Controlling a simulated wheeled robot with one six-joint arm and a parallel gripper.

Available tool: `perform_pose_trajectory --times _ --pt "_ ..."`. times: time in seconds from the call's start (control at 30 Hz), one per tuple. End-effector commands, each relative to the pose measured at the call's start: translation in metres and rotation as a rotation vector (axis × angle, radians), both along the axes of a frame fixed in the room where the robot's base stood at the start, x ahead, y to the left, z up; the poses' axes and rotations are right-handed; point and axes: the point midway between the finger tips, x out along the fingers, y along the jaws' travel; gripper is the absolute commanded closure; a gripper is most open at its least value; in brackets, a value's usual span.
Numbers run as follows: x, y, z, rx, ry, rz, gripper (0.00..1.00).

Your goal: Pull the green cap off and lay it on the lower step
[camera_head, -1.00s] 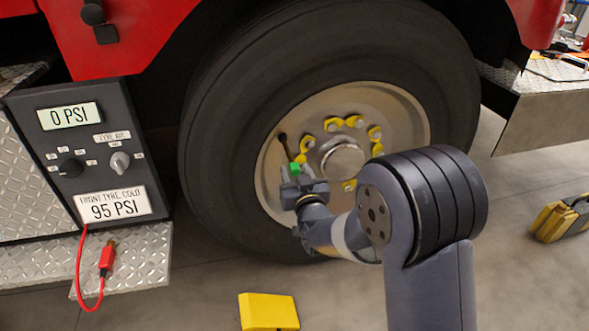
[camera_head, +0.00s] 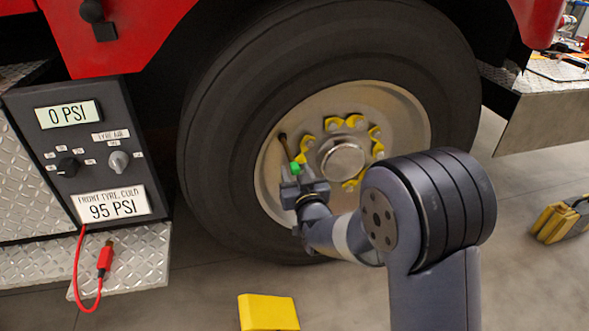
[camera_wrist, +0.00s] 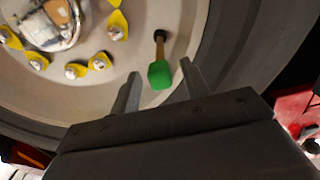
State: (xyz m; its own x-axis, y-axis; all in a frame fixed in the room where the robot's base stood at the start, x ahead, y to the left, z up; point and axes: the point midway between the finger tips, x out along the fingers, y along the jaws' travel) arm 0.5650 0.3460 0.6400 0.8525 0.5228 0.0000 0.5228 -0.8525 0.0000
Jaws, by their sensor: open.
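The green cap (camera_wrist: 160,75) sits on the end of the brown valve stem (camera_wrist: 160,42) on the wheel. In the head view the cap (camera_head: 294,166) shows just above my gripper (camera_head: 291,178). In the wrist view my gripper (camera_wrist: 158,88) is open, with one finger on each side of the cap and visible gaps to both. The cap's end lies between the fingers. The lower step (camera_head: 140,262) is the diamond-plate tread at the lower left, below the control panel.
The grey panel (camera_head: 85,155) reads 0 PSI. Yellow lug markers (camera_head: 333,124) ring the hub. A yellow block (camera_head: 268,311) and a yellow case (camera_head: 560,220) are on the floor.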

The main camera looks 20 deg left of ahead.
Motion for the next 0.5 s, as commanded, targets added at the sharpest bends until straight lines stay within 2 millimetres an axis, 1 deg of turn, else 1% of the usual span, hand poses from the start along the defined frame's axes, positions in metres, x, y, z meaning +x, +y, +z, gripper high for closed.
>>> perform_pose_trajectory --times 0.4,0.5 --pt "0.0 0.0 0.0002 0.0 0.0 0.0 0.56" --pt "0.0 0.0 0.0001 0.0 0.0 0.0 0.64"
